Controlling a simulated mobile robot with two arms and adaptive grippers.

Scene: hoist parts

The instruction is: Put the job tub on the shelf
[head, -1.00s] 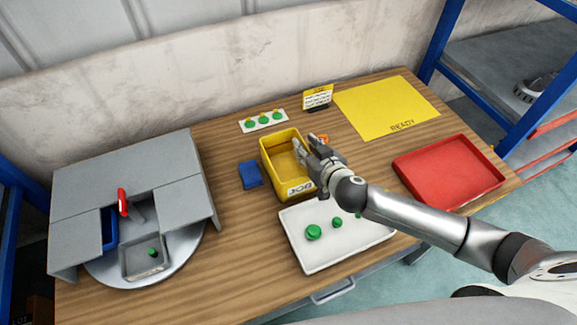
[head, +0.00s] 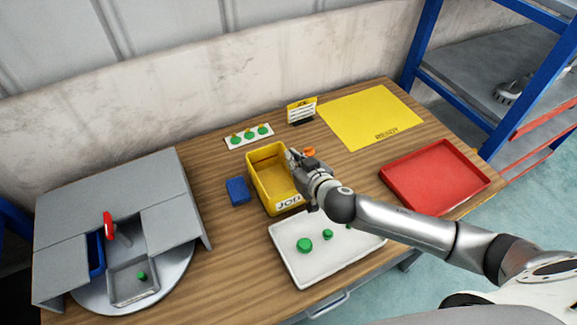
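The yellow job tub (head: 267,203) stands upright on the wooden table, with a white label reading JOB on its near side. It looks empty inside. My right gripper (head: 293,160) is at the tub's right rim, fingers pointing down and partly overlapping the wall; whether they are closed on it is too small to tell. The shelf (head: 480,70) is a grey board in a blue frame at the upper right, with a grey and white object (head: 508,92) on it.
A white tray (head: 290,268) with green parts lies just in front of the tub. A red tray (head: 435,205) and a yellow READY mat (head: 360,125) lie to the right. A blue box (head: 237,190) stands left of the tub. A grey housing (head: 110,185) fills the table's left.

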